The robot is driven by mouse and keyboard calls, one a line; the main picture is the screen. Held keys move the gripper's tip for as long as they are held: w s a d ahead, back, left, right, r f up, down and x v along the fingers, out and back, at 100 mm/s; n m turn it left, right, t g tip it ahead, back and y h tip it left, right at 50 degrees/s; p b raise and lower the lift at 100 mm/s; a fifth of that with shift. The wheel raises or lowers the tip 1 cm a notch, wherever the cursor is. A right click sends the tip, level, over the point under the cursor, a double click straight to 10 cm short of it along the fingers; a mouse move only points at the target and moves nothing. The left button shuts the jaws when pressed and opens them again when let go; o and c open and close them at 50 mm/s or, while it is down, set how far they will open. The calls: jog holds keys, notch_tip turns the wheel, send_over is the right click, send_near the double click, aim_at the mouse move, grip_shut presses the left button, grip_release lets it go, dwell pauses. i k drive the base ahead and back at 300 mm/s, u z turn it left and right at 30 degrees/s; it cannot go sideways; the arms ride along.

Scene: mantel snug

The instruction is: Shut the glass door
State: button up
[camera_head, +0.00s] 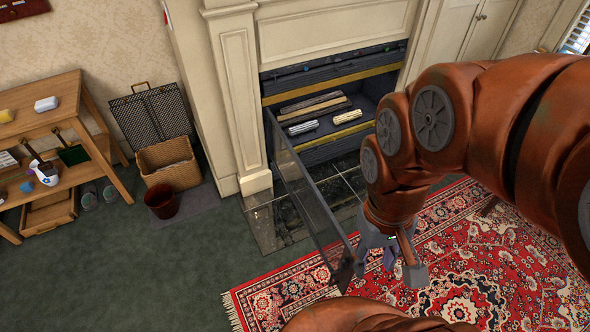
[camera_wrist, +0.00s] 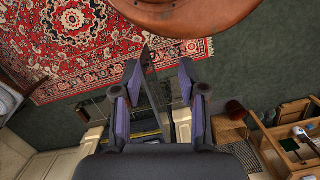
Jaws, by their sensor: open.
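The glass door (camera_head: 312,205) is a dark, framed glass panel hinged at the left side of the fireplace opening. It stands swung out over the hearth, its free edge over the rug. My gripper (camera_head: 382,262) is at that free end, low over the rug and partly hidden by my arm and the door. In the wrist view my gripper (camera_wrist: 160,72) has its two purple-lined fingers apart. The glass door (camera_wrist: 151,82) shows nearly edge-on between them, nearer the left finger. I cannot tell whether either finger touches it.
The fireplace opening (camera_head: 335,97) holds a few pale logs. A dark tiled hearth (camera_head: 275,228) and a red patterned rug (camera_head: 480,285) lie in front. A wicker basket (camera_head: 168,163), a dark red bucket (camera_head: 163,201) and a wooden shelf unit (camera_head: 88,128) stand at the left.

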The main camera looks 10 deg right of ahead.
aim_at(278, 141)
jog(key=i, duration=0.5)
jog(key=u, duration=1.55)
jog(key=k, duration=0.75)
jog(key=z, duration=0.3)
